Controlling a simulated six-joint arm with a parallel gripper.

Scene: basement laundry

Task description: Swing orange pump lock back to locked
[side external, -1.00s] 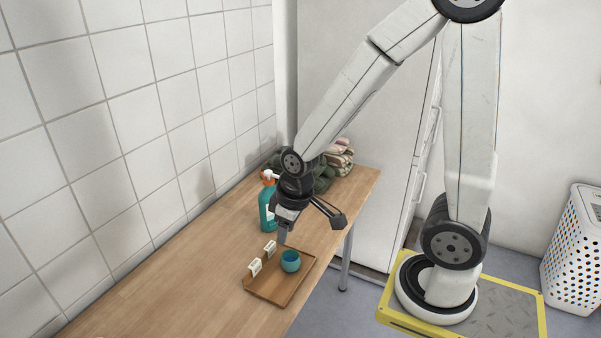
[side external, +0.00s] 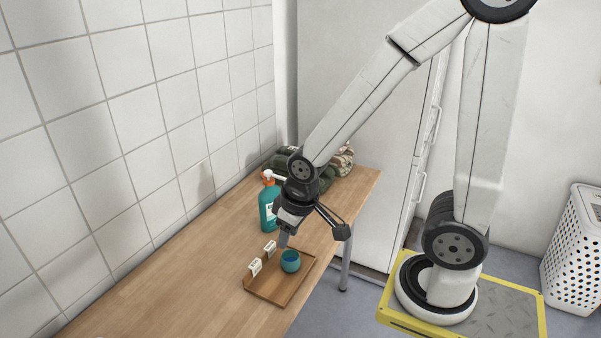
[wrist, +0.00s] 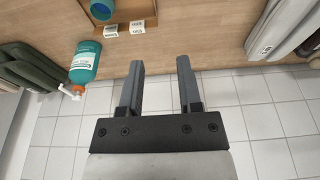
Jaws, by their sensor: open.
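The teal pump bottle (side external: 268,207) stands upright on the wooden table, with an orange collar (side external: 267,181) and a white pump head (side external: 272,175) on top. In the wrist view the bottle (wrist: 85,62) is at left, outside my jaws, with its orange part (wrist: 77,88) at the lower end. Whether the orange lock is swung open or locked is too small to tell. My gripper (side external: 284,241) points down in front of the bottle, close to the tray. In the wrist view my gripper (wrist: 160,65) is open, with nothing between its fingers.
A wooden tray (side external: 265,291) holds a teal cup (side external: 290,262) and two small white tags (side external: 262,257) near my fingertips. Dark and striped folded cloths (side external: 343,162) lie behind the bottle. A tiled wall (side external: 120,130) borders the table; its near left is clear.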

